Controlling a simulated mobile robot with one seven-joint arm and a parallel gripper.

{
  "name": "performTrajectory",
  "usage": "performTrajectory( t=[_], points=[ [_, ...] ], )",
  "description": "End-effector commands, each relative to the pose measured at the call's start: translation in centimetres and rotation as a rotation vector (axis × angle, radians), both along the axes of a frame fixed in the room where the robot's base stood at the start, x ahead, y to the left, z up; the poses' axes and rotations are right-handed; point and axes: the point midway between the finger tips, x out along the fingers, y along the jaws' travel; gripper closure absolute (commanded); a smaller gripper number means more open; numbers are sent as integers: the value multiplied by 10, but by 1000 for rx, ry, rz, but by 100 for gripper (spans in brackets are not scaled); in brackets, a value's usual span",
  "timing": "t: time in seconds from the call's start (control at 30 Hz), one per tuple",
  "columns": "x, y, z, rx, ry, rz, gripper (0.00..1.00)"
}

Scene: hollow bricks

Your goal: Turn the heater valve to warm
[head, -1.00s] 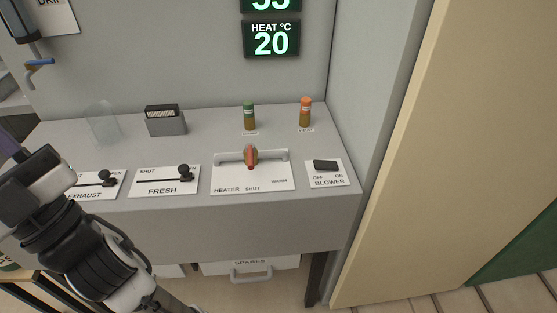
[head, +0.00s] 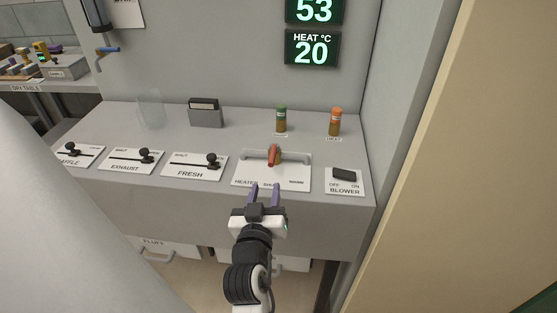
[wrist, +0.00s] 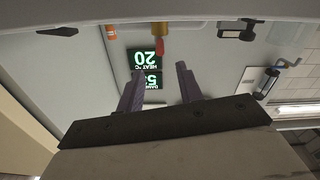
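The heater valve (head: 273,156) is a red-orange handle on a white plate (head: 295,181) marked HEATER, SHUT and WARM, with a grey bar behind it. The handle points toward the front, near the SHUT marking, which my gripper partly covers. My gripper (head: 265,188) is open and empty, its two purple fingers apart just in front of the plate's front edge. In the wrist view, which is upside down, the valve's red tip (wrist: 159,47) shows beyond and between the open fingers (wrist: 158,85), not touching them.
The FRESH slider (head: 211,160) is left of the plate and the BLOWER switch (head: 344,175) right of it. The heat display (head: 312,49) reads 20. A wall (head: 405,150) closes the right side.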

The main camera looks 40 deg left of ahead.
Motion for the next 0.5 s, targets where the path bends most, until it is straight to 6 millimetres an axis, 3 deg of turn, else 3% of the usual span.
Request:
performTrajectory(
  t=[0.3,0.5],
  points=[
    [59,36,5,1,-1,0,64],
    [86,53,4,1,-2,0,64]
  ],
)
